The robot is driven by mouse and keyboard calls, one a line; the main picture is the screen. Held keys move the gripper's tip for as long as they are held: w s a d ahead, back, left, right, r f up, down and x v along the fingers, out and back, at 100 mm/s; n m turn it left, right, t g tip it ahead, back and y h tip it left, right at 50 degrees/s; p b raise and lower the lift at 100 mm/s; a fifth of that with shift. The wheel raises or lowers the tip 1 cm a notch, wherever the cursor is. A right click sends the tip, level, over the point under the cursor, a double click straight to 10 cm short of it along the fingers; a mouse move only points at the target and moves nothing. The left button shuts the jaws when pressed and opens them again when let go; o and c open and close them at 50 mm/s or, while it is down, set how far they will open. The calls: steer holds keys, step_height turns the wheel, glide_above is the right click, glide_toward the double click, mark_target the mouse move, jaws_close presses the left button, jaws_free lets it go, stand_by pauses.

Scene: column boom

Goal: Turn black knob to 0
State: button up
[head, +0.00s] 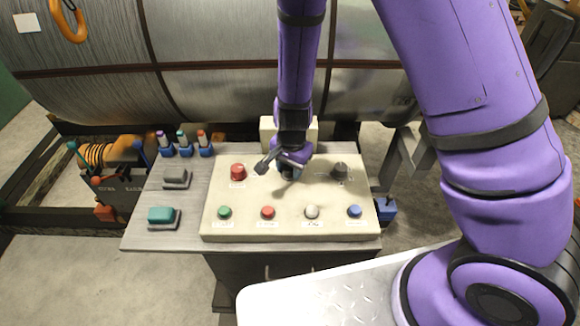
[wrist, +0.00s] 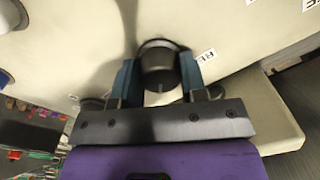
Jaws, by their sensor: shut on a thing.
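The black knob (wrist: 160,62) is in the middle of the wrist view, round and dark, with a pale mark on its lower edge. My gripper (wrist: 160,78) is shut on it, one teal finger on each side. In the head view my gripper (head: 290,172) is at the back middle of the cream control panel (head: 290,228) and hides the knob it holds. A label beside the knob in the wrist view is only partly readable; I cannot make out a 0.
A red knob (head: 238,172) stands left of my gripper and a dark grey knob (head: 340,171) stands right. Green (head: 224,212), red (head: 268,212), white (head: 312,211) and blue (head: 354,211) buttons line the front. A large drum (head: 220,60) stands behind the table.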

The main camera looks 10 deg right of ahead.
steer(key=n, duration=0.4)
steer(key=shift+n, duration=2)
steer(key=o, duration=0.9)
steer(key=shift+r, duration=0.15)
step_height(320, 180, up, 10)
steer(key=shift+d+r, duration=0.15)
steer(key=shift+r, duration=0.1)
